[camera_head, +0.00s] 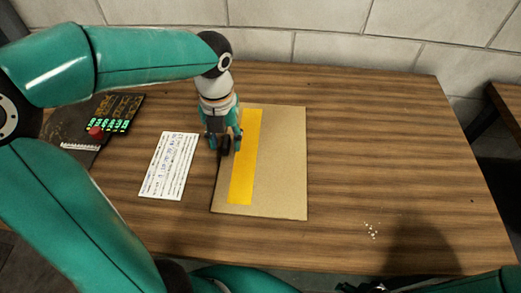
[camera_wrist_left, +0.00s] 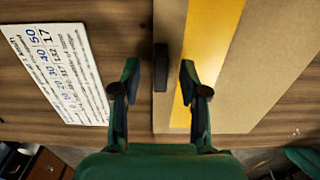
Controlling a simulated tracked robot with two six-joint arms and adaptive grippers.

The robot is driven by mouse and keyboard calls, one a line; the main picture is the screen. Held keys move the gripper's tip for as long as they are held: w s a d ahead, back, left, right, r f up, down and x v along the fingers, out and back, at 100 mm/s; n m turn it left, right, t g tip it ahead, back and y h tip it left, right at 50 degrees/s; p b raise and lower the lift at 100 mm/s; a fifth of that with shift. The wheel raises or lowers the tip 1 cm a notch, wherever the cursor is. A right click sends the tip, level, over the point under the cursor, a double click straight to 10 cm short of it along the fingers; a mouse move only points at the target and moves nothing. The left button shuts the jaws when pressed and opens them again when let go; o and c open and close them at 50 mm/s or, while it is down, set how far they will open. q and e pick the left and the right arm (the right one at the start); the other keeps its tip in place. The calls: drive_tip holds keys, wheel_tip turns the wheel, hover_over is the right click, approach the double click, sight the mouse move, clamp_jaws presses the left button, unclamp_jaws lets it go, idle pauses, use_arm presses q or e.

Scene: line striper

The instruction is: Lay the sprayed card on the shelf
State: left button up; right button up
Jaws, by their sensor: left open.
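The sprayed card (camera_head: 280,165) is a tan board with a yellow stripe (camera_head: 245,160), lying flat on the wooden table. My left gripper (camera_head: 224,147) points down over the card's left edge, open. In the left wrist view, the open fingers (camera_wrist_left: 160,72) sit either side of a small dark block (camera_wrist_left: 161,68) at the card's left edge. Whether they touch it I cannot tell. The card also shows in the left wrist view (camera_wrist_left: 250,75). My right gripper is out of view, and no shelf can be clearly made out.
A white printed sheet (camera_head: 168,167) lies left of the card. A dark panel with green digits (camera_head: 112,113) and a red knob (camera_head: 96,132) are at the table's left. White crumbs (camera_head: 371,231) lie front right. A stone wall stands behind.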

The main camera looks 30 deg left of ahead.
use_arm(q)
drive_tip(key=shift+f, duration=0.5)
clamp_jaws()
drive_tip(key=shift+r, duration=0.2)
